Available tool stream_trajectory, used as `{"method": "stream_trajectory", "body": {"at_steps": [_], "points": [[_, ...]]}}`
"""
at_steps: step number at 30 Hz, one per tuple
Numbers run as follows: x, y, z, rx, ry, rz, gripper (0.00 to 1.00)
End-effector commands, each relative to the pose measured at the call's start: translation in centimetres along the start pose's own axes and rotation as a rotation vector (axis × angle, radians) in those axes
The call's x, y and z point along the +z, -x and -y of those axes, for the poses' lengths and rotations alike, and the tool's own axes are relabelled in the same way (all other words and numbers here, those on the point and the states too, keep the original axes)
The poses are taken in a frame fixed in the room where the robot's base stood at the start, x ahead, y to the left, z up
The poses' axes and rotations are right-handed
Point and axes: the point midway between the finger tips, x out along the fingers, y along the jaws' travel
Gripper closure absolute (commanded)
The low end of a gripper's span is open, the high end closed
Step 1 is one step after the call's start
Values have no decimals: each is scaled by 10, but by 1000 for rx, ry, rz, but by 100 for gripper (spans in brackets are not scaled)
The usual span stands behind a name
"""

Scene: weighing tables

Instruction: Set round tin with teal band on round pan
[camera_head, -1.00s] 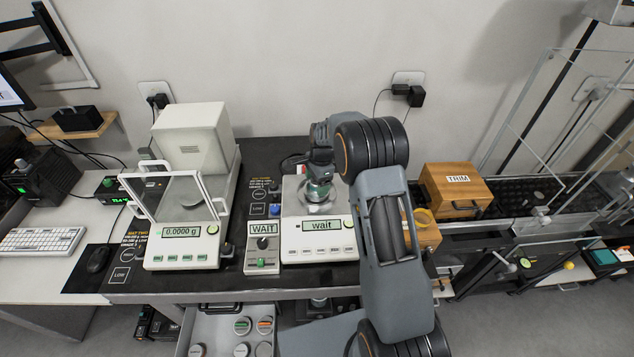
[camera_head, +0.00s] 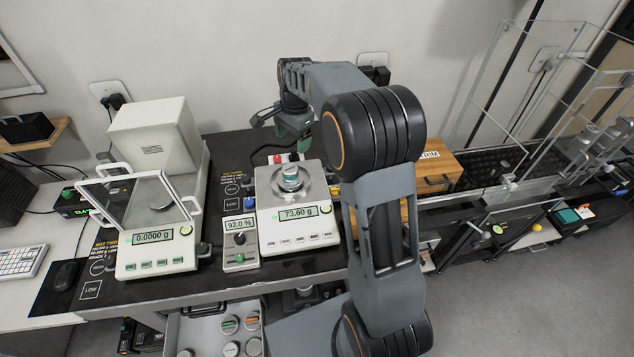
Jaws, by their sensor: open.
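The round tin with a teal band (camera_head: 290,174) stands upright on the round pan (camera_head: 303,187) of the right-hand balance. That balance's display (camera_head: 298,212) reads 73.60 g. My gripper (camera_head: 280,122) is open and empty, up behind the tin and apart from it. My arm partly hides the gripper.
A second balance (camera_head: 155,250) with a glass shield stands to the left and reads 0.0000 g. A small box (camera_head: 239,240) showing 92.0 % sits between the balances. An open drawer (camera_head: 205,332) below holds several tins. A wooden TRIM box (camera_head: 440,168) is at right.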

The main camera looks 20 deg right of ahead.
Motion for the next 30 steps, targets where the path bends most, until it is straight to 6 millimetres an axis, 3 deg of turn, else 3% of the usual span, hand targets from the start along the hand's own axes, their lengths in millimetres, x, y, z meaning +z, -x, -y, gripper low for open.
{"method": "stream_trajectory", "body": {"at_steps": [3,9,18,24,30], "points": [[22,31,-34,-46,193,-49,21],[58,57,-99,-99,538,-148,21],[96,54,-181,-125,960,-291,21],[106,43,-208,-122,1111,-347,21],[110,39,-216,-120,1160,-366,21]]}}
